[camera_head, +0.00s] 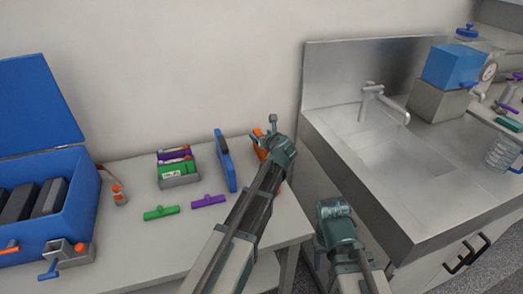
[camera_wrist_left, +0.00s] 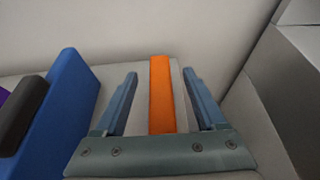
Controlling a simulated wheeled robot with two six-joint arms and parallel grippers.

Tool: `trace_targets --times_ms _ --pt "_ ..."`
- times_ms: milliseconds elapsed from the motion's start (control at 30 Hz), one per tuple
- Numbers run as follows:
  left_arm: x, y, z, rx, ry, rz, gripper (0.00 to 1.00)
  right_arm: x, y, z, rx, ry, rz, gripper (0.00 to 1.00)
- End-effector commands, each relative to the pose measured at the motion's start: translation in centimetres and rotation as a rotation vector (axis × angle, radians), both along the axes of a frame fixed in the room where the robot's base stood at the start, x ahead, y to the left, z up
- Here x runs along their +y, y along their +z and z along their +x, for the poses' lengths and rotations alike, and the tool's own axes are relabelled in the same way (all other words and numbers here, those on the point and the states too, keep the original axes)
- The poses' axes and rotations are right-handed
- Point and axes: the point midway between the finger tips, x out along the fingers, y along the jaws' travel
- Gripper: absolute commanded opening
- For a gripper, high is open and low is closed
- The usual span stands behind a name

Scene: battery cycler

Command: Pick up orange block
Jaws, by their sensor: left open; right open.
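The orange block (camera_wrist_left: 161,100) stands upright in the left wrist view, with a pale grey strip along its right side. My left gripper (camera_wrist_left: 159,75) is open, with one blue-grey finger on each side of the block and a visible gap on both sides. In the head view the orange block (camera_head: 257,150) is mostly hidden behind my left gripper (camera_head: 271,134), at the right end of the table. My right gripper (camera_head: 336,212) is in front of the sink unit, away from the block; its fingers are hard to make out.
A blue panel with a dark handle (camera_head: 226,160) stands just left of the block. Further left are a small battery tray (camera_head: 180,181), a green piece (camera_head: 161,212), a purple piece (camera_head: 208,201) and an open blue case (camera_head: 78,206). The sink (camera_head: 385,150) is at right.

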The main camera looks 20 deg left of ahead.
Motion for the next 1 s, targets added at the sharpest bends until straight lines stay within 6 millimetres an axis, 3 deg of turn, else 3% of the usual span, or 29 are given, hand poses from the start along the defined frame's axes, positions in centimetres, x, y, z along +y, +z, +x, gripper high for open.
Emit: trace_targets --times_ms 100,333,733,1000 --pt "0.85 -0.81 1.36 0.0 0.001 0.0 0.72 0.0 -0.81 0.0 0.0 0.0 0.0 0.5" --pt "0.97 -0.7 1.38 0.001 0.0 0.001 0.72 0.0 -0.69 0.0 0.0 0.0 0.0 0.5" --pt "0.95 -0.7 1.36 0.0 0.0 0.0 0.02 0.0 -0.69 0.0 0.0 0.0 0.0 0.5" --pt "0.95 -0.69 1.37 0.0 0.0 0.0 0.0 0.0 -0.69 0.0 0.0 0.0 0.0 0.5"
